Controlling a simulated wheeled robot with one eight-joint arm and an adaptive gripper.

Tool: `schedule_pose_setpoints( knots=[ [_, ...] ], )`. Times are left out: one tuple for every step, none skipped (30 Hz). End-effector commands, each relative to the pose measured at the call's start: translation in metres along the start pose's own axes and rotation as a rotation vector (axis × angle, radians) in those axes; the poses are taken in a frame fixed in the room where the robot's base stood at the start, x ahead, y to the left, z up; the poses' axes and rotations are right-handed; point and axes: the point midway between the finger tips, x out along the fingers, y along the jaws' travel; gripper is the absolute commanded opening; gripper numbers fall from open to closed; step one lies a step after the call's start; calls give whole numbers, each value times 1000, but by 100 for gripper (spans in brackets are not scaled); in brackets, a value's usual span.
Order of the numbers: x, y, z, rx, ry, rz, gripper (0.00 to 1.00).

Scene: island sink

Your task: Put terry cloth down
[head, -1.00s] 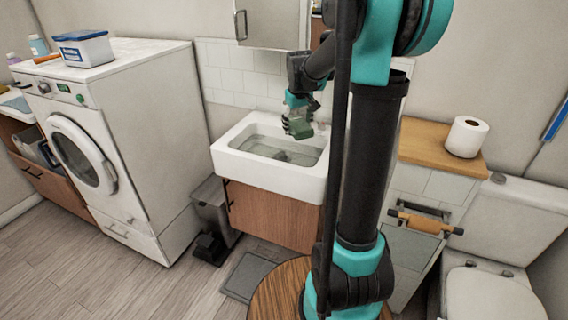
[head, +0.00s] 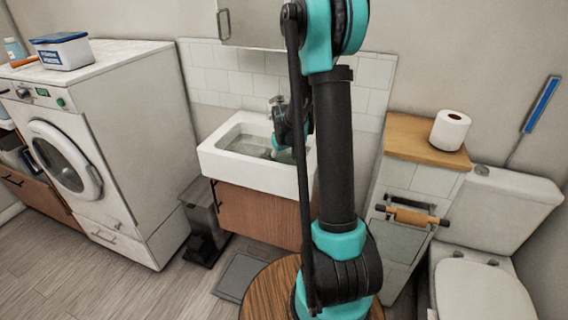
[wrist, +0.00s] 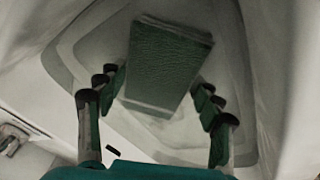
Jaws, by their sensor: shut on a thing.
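The terry cloth (wrist: 166,62) is a dark green, folded, block-like piece with a ribbed surface. In the wrist view it sits between the two fingers of my gripper (wrist: 160,82), over the inside of the white sink. My gripper is shut on it. In the head view my gripper (head: 284,153) reaches down into the basin of the white sink (head: 232,166). My own arm hides part of the gripper there, and the cloth cannot be made out clearly. Whether the cloth touches the basin floor cannot be told.
A tap (head: 277,101) stands at the back of the sink. A washing machine (head: 125,110) with a lidded box (head: 62,55) on top is at left. A wooden-topped cabinet (head: 410,140) with a toilet roll (head: 450,130) and a toilet (head: 500,210) are at right.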

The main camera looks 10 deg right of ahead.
Motion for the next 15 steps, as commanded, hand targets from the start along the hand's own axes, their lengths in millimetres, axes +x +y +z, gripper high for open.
schedule_pose_setpoints(
  knots=[
    [4, 0, 1, 0, 0, 0, 38],
    [6, -1, 1, 0, 0, 0, 38],
    [7, -1, 2, 0, 0, 0, 38],
    [8, -1, 2, 0, 0, 0, 38],
    [8, -1, 2, 0, 0, 0, 38],
    [8, -1, 2, 0, 0, 0, 38],
    [8, -1, 2, 0, 0, 0, 38],
    [8, -1, 2, 0, 0, 0, 38],
    [8, -1, 2, 0, 0, 0, 38],
    [8, -1, 2, 0, 0, 0, 38],
    [8, -1, 2, 0, 0, 0, 38],
    [8, -1, 2, 0, 0, 0, 38],
    [9, -1, 2, 0, 0, 0, 67],
    [8, -1, 2, 0, 0, 0, 71],
    [8, -1, 2, 0, 0, 0, 76]
  ],
)
